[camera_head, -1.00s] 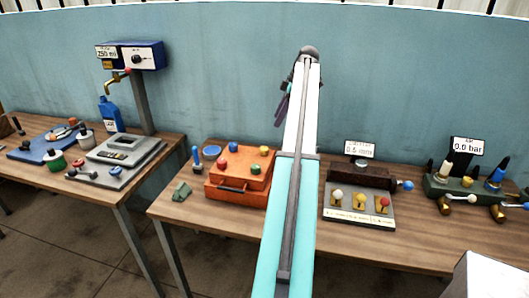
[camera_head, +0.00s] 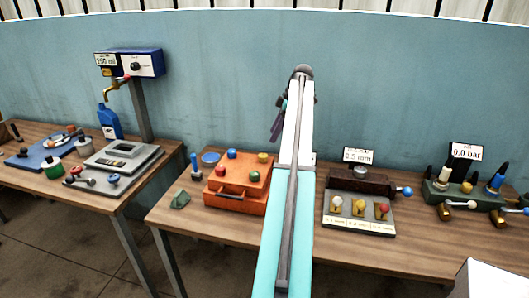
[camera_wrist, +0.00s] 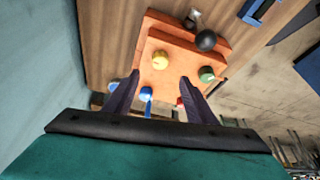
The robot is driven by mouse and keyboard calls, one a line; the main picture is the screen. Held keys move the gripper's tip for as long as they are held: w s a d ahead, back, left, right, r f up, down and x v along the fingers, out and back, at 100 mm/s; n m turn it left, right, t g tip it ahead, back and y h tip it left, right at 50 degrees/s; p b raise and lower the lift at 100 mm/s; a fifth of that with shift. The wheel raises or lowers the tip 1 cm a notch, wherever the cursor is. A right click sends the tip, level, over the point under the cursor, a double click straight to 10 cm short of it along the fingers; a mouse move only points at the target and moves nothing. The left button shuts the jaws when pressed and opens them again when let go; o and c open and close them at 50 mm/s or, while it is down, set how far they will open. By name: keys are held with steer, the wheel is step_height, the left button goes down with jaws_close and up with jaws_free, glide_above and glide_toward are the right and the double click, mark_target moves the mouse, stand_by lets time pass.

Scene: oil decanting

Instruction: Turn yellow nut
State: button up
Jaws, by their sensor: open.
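The yellow nut (camera_head: 262,158) sits upright at the back right of the orange box (camera_head: 234,201). It also shows in the wrist view (camera_wrist: 160,60), just beyond the space between my fingertips. Blue (camera_wrist: 146,93), green (camera_wrist: 207,74) and red pieces stand on the same box, the red one partly hidden by a finger. My gripper (camera_wrist: 160,79) is open and empty, with its two dark fingers apart over the box. In the head view only part of my gripper (camera_head: 279,122) shows, above and right of the nut. I cannot tell its height above the box.
A black ball (camera_wrist: 206,40) shows near the box in the wrist view. A grey plate with coloured knobs (camera_head: 358,223) stands right of my arm. A green device (camera_head: 462,196) stands farther right, a blue bottle (camera_head: 110,122) on the left table. The wall is close behind.

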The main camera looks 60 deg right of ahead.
mark_target(263, 155)
steer(key=p+x, duration=0.3)
steer(key=x, duration=0.8)
steer(key=c, duration=1)
steer(key=shift+c, duration=0.2)
